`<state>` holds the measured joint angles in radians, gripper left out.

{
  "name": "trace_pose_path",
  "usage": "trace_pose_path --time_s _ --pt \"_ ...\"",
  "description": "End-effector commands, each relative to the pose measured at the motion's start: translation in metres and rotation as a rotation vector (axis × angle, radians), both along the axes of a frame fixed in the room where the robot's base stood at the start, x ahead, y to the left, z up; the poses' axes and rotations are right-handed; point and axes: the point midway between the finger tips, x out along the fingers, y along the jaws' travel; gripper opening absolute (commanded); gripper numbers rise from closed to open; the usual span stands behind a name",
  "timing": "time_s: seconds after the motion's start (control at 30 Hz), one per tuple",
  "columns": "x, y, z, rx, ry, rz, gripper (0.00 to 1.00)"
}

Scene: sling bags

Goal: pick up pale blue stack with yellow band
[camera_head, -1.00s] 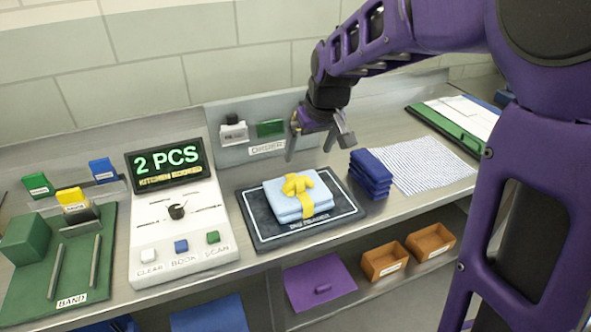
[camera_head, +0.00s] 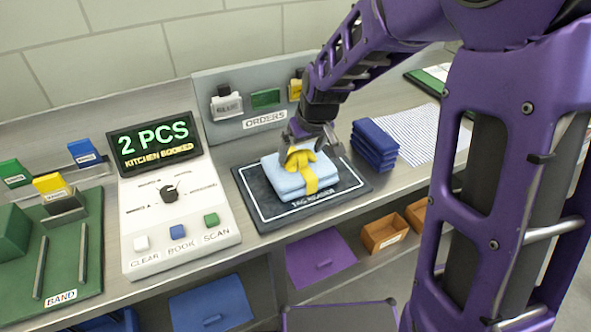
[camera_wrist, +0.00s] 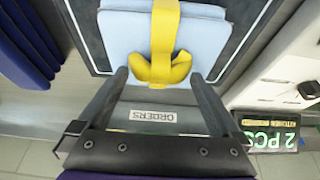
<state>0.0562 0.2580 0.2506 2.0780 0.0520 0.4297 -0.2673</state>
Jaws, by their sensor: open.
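The pale blue stack (camera_head: 283,182) lies on the dark tag reader mat (camera_head: 262,213). A yellow band (camera_head: 311,180) with a bow on top runs around it. My gripper (camera_head: 312,155) is open above the stack, close to the bow, and hides part of its back edge. In the wrist view the stack (camera_wrist: 205,45) and its yellow bow (camera_wrist: 160,68) show beyond and between the spread fingers of my gripper (camera_wrist: 162,85). Nothing is held. I cannot tell whether a finger touches the stack.
A dark blue stack (camera_head: 374,146) stands right of the mat, beside striped cloth (camera_head: 408,135). The white console (camera_head: 180,225) reading "2 PCS" stands left. The grey ORDERS panel (camera_head: 235,128) rises behind. Orange bins (camera_head: 383,232) sit on the lower shelf.

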Motion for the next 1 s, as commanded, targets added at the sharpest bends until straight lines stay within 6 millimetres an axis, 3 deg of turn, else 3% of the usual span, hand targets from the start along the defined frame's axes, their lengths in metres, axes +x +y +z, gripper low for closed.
trace_pose_path --time_s 0.03,0.27,0.37,0.83,1.0 --pt "-0.0009 -0.0006 -0.0074 0.0 0.001 -0.001 1.0" --pt "-0.0014 -0.0007 -0.0066 0.0 0.001 0.0 1.0" --pt "-0.0014 -0.0007 -0.0066 0.0 0.001 0.0 0.86" --pt "-0.0013 -0.0007 -0.0066 0.0 0.0 0.0 0.01" --pt "-0.0004 -0.0005 -0.0053 0.0 -0.003 0.0 0.0"
